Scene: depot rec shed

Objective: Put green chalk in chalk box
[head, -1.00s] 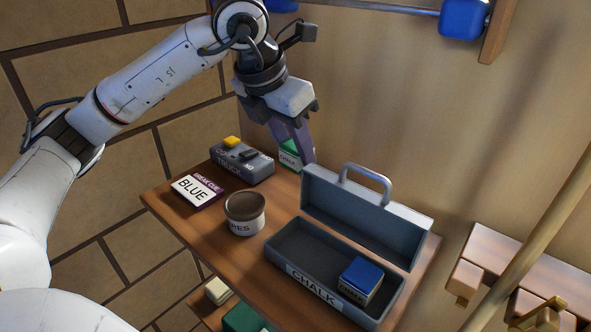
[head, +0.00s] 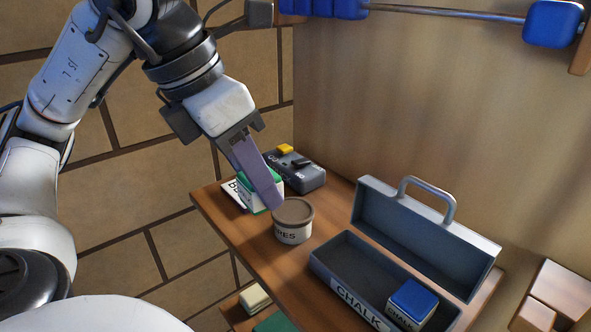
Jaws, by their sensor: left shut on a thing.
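The green chalk (head: 246,199), a small cube with a green top and pale label, is in my left gripper (head: 268,203). The purple-grey fingers are shut on it and hide part of it. It appears held above the shelf's left end, left of the round tub; its exact height is hard to tell. The chalk box (head: 322,277) is a grey metal case labelled CHALK, its lid standing open at the back. A blue chalk cube (head: 412,297) sits in its right end; the left part is empty. My right gripper is not in view.
A brown-lidded tub (head: 293,228) stands between the held chalk and the box. A lower shelf holds a pale cube (head: 254,298). Blue beads on a rod (head: 553,24) hang above.

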